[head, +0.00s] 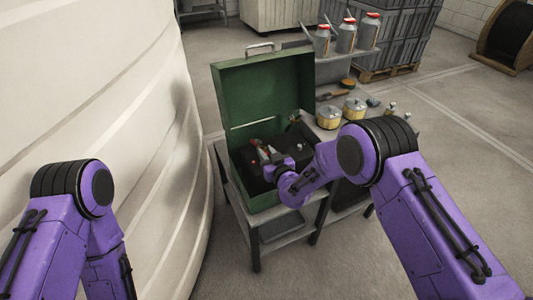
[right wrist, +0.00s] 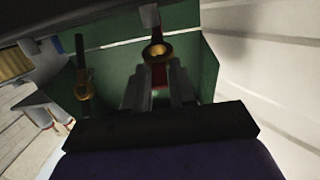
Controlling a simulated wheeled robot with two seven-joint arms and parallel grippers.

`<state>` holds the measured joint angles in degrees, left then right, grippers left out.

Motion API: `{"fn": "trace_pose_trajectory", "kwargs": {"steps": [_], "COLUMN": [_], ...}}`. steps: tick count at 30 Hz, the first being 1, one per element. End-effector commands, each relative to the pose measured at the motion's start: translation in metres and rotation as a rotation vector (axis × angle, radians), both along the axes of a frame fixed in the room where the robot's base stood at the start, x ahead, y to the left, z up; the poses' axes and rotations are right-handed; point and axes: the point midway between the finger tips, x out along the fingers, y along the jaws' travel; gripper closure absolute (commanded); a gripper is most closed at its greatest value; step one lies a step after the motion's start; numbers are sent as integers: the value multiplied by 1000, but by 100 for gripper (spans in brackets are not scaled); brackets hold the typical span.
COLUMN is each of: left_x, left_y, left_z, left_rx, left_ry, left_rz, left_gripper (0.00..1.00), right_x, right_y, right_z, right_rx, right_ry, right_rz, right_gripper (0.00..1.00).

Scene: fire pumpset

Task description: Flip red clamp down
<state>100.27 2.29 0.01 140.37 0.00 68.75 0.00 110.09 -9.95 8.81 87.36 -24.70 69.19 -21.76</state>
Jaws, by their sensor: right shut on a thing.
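A green metal case (head: 262,88) stands open on a low table, its lid raised at the back. My right gripper (head: 264,155) reaches down into the case from the right. In the right wrist view its two fingers (right wrist: 160,88) are close together around a narrow red part (right wrist: 159,74), which I take to be the red clamp. A brass ring-shaped fitting (right wrist: 157,51) sits just beyond the fingertips. Much of the clamp is hidden by the fingers and the dim light. My left arm shows at the lower left of the head view, but its gripper is out of view.
A second brass-coloured fitting with a dark lever (right wrist: 81,80) stands to the left in the wrist view. Yellow-banded cans (head: 329,117) stand right of the case, with red-topped canisters (head: 346,36) behind. A large pale tank (head: 140,110) fills the left side.

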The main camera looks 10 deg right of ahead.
Motion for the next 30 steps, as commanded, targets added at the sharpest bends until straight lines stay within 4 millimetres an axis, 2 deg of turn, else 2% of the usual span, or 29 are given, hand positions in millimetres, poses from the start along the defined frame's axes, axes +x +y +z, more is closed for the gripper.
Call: {"fn": "trace_pose_trajectory", "kwargs": {"steps": [2, 3, 5, 6, 14, 17, 27, 30], "left_x": [0, 0, 0, 0, 0, 0, 0, 0], "left_y": [0, 0, 0, 0, 0, 0, 0, 0], "left_z": [0, 0, 0, 0, 0, -1, -11, -12], "left_rx": [0, 0, 0, 0, 0, 0, 0, 0], "left_ry": [0, 0, 0, 0, 0, 0, 0, 0], "left_rz": [0, 0, 0, 0, 0, 0, 0, 0], "left_gripper": [57, 57, 57, 57, 57, 57, 57, 57], "right_x": [-2, -2, -2, -2, -1, -9, -79, -93], "right_y": [0, 0, 0, 0, 0, -2, -25, -30], "right_z": [-4, -4, -4, -4, -1, -1, 9, 11], "right_rx": [-4, -4, -4, -3, -2, -3, -5, -3], "right_ry": [10, 10, 9, 8, 4, 4, 6, 5], "right_rz": [2, 2, 2, 2, 2, 3, 2, 2], "right_gripper": [100, 71, 52, 49, 49, 49, 49, 49]}}
